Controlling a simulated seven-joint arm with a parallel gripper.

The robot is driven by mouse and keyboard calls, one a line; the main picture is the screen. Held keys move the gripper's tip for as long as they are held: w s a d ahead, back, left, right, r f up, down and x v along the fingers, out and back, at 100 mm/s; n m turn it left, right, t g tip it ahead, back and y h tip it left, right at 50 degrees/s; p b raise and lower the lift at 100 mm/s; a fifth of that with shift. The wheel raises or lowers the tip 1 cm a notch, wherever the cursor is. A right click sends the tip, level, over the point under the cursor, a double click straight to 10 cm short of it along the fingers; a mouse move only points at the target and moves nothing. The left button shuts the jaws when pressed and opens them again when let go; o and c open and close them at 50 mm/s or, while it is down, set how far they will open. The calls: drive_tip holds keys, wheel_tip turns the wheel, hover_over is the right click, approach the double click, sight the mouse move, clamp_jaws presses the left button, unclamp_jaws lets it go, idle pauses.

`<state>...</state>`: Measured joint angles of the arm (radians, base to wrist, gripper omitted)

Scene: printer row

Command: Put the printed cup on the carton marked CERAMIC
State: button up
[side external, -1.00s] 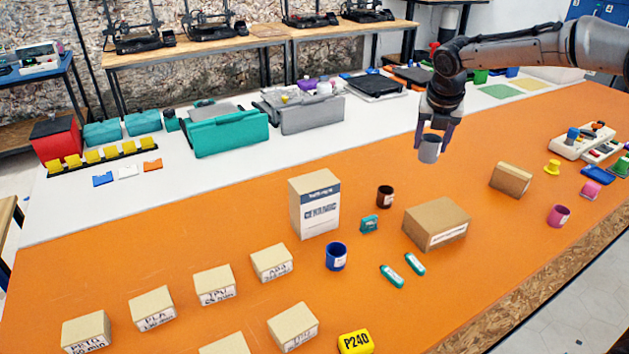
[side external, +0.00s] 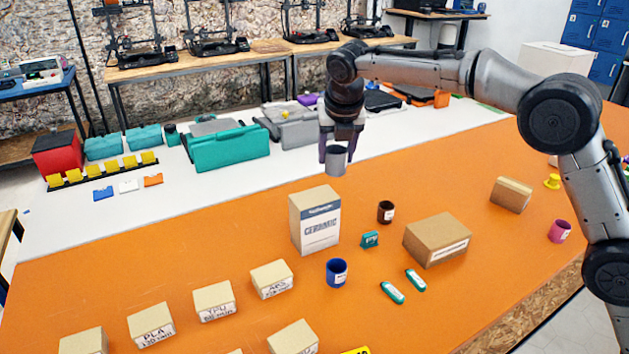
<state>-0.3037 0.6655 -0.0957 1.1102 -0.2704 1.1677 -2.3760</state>
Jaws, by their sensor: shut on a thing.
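My gripper (side external: 338,143) is shut on a grey cup (side external: 336,163), held upright in the air, above and slightly right of the CERAMIC carton in the picture. The CERAMIC carton (side external: 316,220) is a tall tan box with a white printed label, standing on the orange table; its top is bare. Other cups stand on the table: a dark brown one (side external: 385,212) right of the carton, a blue one (side external: 337,273) in front of it, and a magenta one (side external: 559,231) at the far right.
A wide brown carton (side external: 437,239) and a smaller one (side external: 511,195) stand to the right. A small teal block (side external: 370,239) and two teal pieces (side external: 392,292) lie nearby. Several labelled tan boxes (side external: 214,301) stand at front left. The orange table (side external: 150,250) is clear left of the CERAMIC carton.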

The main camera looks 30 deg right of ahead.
drive_tip(key=w+f, duration=0.3)
drive_tip(key=w+a+f, duration=0.1)
drive_tip(key=w+f, duration=0.2)
drive_tip(key=shift+w+a+f, duration=0.2)
drive_tip(key=shift+w+f, duration=0.1)
drive_tip(key=shift+f, duration=1.6)
drive_tip(key=shift+f, duration=0.1)
drive_tip(key=o, duration=1.3)
drive_tip(key=v, duration=1.2)
drive_tip(key=shift+s, duration=0.1)
